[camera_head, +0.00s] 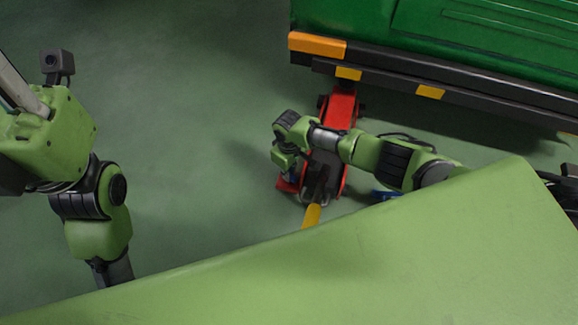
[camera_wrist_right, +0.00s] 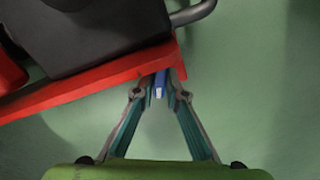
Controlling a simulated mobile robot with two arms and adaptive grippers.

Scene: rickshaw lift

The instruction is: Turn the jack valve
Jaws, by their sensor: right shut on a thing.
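The red floor jack (camera_head: 341,108) stands on the floor with its far end at the green vehicle's edge. Its red frame (camera_wrist_right: 90,84) also crosses the upper left of the right wrist view. My right gripper (camera_head: 288,178) is at the jack's near left side, partly covered by my own wrist. In the right wrist view its two fingers (camera_wrist_right: 163,88) close on a small blue part, the jack valve (camera_wrist_right: 160,82), at the edge of the red frame. My left arm is at the left of the head view; its gripper is not visible.
The green vehicle (camera_head: 480,35) with its dark bumper (camera_head: 450,98) fills the upper right. A yellow handle part (camera_head: 313,214) sticks out from the jack's near end. A small blue object (camera_head: 384,196) lies right of the jack. The floor left of the jack is clear.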

